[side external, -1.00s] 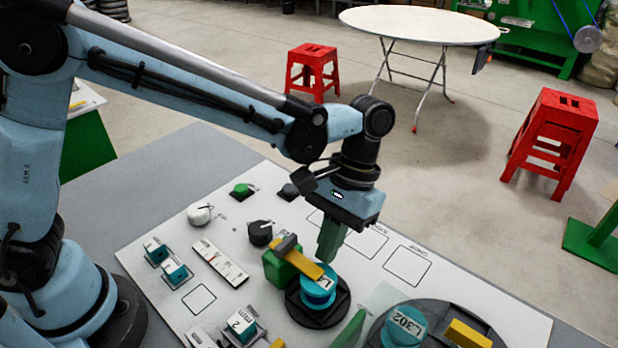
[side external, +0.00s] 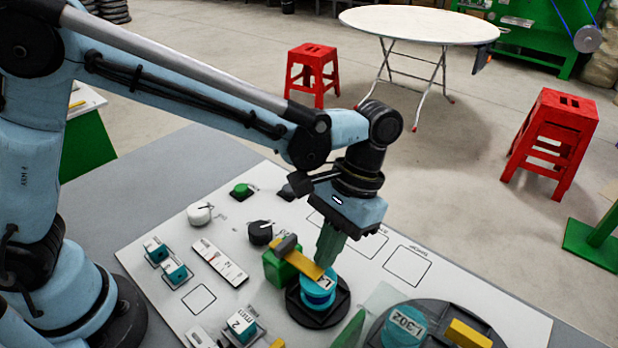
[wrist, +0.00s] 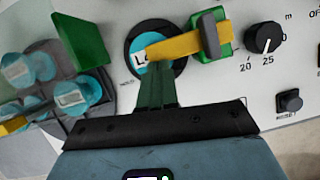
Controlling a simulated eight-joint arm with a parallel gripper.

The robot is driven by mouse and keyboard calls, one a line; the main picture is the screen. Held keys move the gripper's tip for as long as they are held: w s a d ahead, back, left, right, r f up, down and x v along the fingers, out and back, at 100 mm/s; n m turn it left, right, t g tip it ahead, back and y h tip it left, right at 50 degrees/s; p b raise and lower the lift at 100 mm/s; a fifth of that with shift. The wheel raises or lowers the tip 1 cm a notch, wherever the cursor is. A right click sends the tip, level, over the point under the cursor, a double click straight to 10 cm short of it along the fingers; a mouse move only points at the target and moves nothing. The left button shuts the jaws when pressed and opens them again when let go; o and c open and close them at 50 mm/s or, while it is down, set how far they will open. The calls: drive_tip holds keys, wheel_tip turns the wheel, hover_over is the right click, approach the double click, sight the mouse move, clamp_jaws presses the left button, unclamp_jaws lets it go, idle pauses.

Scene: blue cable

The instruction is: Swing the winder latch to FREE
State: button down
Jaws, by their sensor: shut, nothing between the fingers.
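The winder latch is a yellow bar (side external: 305,262) with a grey handle (side external: 286,245), mounted on a green block (side external: 274,268). Its free end reaches over a teal spool (side external: 318,291) seated in a black round holder. In the wrist view the yellow bar (wrist: 176,46) crosses the spool (wrist: 137,62) from the green block (wrist: 224,38). My gripper (side external: 326,262) is shut and empty, fingers pointing down close beside the bar's free end. It also shows in the wrist view (wrist: 155,72). I cannot tell whether the fingertips touch the bar. No FREE mark is readable.
A black dial (side external: 260,233) and a white dial (side external: 200,214) stand behind the latch. A black turntable (side external: 480,318) with spools is at the right, near an upright green plate (side external: 350,330). Outlined squares (side external: 407,266) on the panel are bare.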

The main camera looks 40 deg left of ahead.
sight(308, 286)
drive_tip(key=shift+s+d+m, duration=0.1)
drive_tip(key=shift+s+m, duration=0.1)
drive_tip(key=shift+m, duration=0.2)
drive_tip(key=s+m, duration=0.1)
drive_tip(key=m+y, duration=0.1)
drive_tip(key=m, duration=0.1)
drive_tip(key=shift+s+d, duration=0.2)
drive_tip(key=shift+s, duration=0.2)
drive_tip(key=s+m+y, duration=0.1)
drive_tip(key=m, duration=0.1)
drive_tip(key=s+m+t, duration=0.1)
drive_tip(key=m, duration=0.2)
drive_tip(key=shift+s+a+t+y, duration=0.15)
drive_tip(key=shift+s+t+y, duration=0.15)
drive_tip(key=shift+s+y, duration=0.1)
drive_tip(key=s+m, duration=0.1)
drive_tip(key=m, duration=0.1)
drive_tip(key=s+a+m+t, duration=0.1)
drive_tip(key=shift+m+y, duration=0.4)
drive_tip(key=shift+s+a+m+t, duration=0.35)
drive_tip(key=shift+a+m+t, duration=0.1)
drive_tip(key=shift+m, duration=0.55)
drive_tip(key=shift+s+a+m+t, duration=0.3)
drive_tip(key=shift+a+m+t, duration=0.15)
drive_tip(key=shift+m, duration=0.55)
drive_tip(key=shift+a, duration=0.1)
